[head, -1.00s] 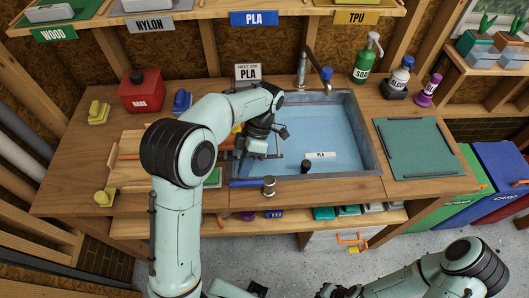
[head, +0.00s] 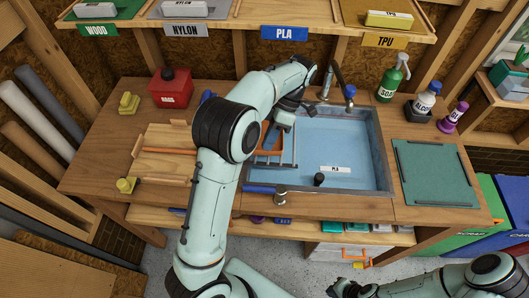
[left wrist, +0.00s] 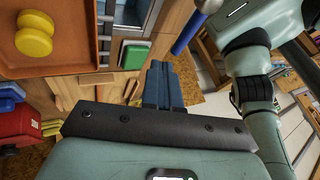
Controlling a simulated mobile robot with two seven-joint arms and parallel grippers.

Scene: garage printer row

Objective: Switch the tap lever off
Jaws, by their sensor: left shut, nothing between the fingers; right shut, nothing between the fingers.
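The tap lever, a blue bar (head: 258,189) joined to a metal post (head: 280,196), lies along the sink's front rim and points left. The lever also shows at the top of the left wrist view (left wrist: 188,32). The tap (head: 328,80) with a blue end (head: 349,91) stands at the sink's back. My left gripper (head: 269,145) is over the left part of the sink, behind the lever and apart from it. Its fingers also show in the left wrist view (left wrist: 165,85), shut and empty. My right arm is at the lower right; its gripper is out of view.
A green mat (head: 435,172) lies to the right. Bottles (head: 393,78) stand behind it. A red can (head: 171,88) and a yellow block (head: 129,103) are at left.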

